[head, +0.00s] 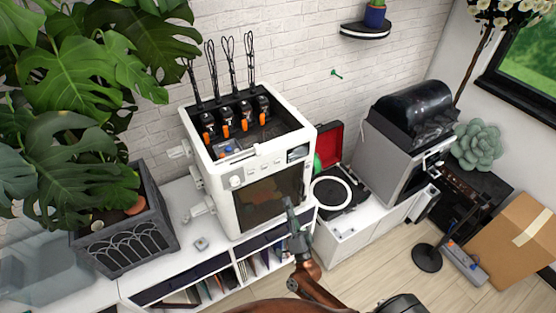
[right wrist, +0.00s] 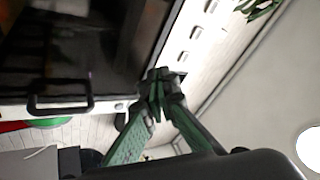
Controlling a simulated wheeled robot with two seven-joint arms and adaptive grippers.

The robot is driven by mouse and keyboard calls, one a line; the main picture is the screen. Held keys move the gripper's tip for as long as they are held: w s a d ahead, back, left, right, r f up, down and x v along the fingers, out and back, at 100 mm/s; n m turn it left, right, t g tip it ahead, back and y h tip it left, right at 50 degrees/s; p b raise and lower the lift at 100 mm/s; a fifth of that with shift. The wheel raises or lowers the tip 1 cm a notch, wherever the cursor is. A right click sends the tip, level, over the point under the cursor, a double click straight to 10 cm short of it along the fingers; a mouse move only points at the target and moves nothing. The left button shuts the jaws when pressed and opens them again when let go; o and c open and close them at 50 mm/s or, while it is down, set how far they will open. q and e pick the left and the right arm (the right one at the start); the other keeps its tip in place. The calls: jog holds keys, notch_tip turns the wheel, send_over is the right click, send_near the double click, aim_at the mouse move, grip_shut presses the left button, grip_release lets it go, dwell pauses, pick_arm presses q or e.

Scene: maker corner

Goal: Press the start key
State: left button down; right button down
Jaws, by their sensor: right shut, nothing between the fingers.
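A white boxy machine (head: 222,215) stands on the white cabinet in the head view. Its front has a dark glass door (head: 268,197), a round knob (head: 236,182), a row of small marks or keys and a small dark display (head: 297,153). I cannot tell which key is the start key. My right gripper (head: 289,204) is shut and empty in front of the door's right part, below the display. In the right wrist view, its fingertips (right wrist: 159,78) meet beside the dark door (right wrist: 75,45) and its black handle (right wrist: 60,103). Contact cannot be told. My left gripper is out of view.
A potted plant (head: 125,240) stands left of the machine, and a turntable (head: 335,193) stands right of it. Further right are a grey machine with a black hood (head: 412,108) and a cardboard box (head: 520,240). A small grey block (head: 201,244) lies on the cabinet.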

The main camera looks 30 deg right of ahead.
aim_at(278, 162)
notch_tip(278, 162, up, 11)
jog(key=s+d+m+h+p, duration=0.1)
jog(key=s+m+h, duration=0.1)
jog(key=m+h, duration=0.3)
jog(key=shift+s+d+r+m+t+h, duration=0.2)
jog(key=shift+s+d+m+t+h, duration=0.1)
jog(key=shift+m, duration=0.5)
jog(key=w+b, duration=0.2)
jog(key=w, duration=0.7)
jog(key=shift+a, duration=0.15)
dwell(0.4)
jog(key=shift+w, duration=0.35)
jog(key=shift+w, duration=0.35)
dwell(0.6)
jog(key=shift+s, duration=0.8)
